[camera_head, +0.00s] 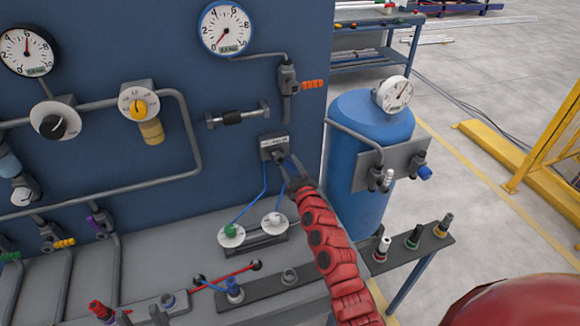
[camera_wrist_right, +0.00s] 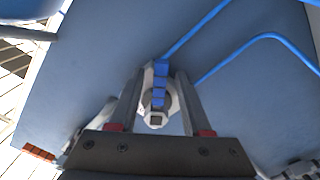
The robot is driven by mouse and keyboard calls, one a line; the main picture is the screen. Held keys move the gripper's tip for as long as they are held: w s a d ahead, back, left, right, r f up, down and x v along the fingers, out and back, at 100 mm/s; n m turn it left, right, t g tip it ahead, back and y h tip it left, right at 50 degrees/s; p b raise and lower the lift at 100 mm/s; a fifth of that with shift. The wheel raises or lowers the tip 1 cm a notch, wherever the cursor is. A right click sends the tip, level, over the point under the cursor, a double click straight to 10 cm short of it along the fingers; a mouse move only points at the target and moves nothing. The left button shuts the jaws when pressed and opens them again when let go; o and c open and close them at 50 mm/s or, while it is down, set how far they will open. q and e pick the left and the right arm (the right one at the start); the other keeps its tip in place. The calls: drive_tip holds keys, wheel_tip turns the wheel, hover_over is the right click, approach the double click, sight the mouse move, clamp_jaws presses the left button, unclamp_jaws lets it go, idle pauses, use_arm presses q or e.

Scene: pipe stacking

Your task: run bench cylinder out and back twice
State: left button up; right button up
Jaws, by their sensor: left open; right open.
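A small grey valve box (camera_head: 272,143) is on the blue panel, with two blue tubes running down from it. The tubes lead to two round white knobs, one with a green centre (camera_head: 231,234) and one with a pale centre (camera_head: 274,222). A dark bar-shaped body (camera_head: 266,241), seemingly the bench cylinder, sits at them on the bench; its rod position is unclear. My right gripper (camera_head: 286,165) is at the valve box. In the right wrist view, its open fingers (camera_wrist_right: 159,80) stand either side of a blue lever (camera_wrist_right: 160,68); contact is unclear. My left gripper is out of view.
A blue tank (camera_head: 369,112) stands just right of the panel. A shelf (camera_head: 434,245) with several fittings juts out at the bench's right. A red rod (camera_head: 228,276) lies on the bench front. A yellow barrier (camera_head: 530,170) stands on open floor.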

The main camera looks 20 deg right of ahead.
drive_tip(key=shift+w, duration=0.3)
clamp_jaws()
idle(1.3)
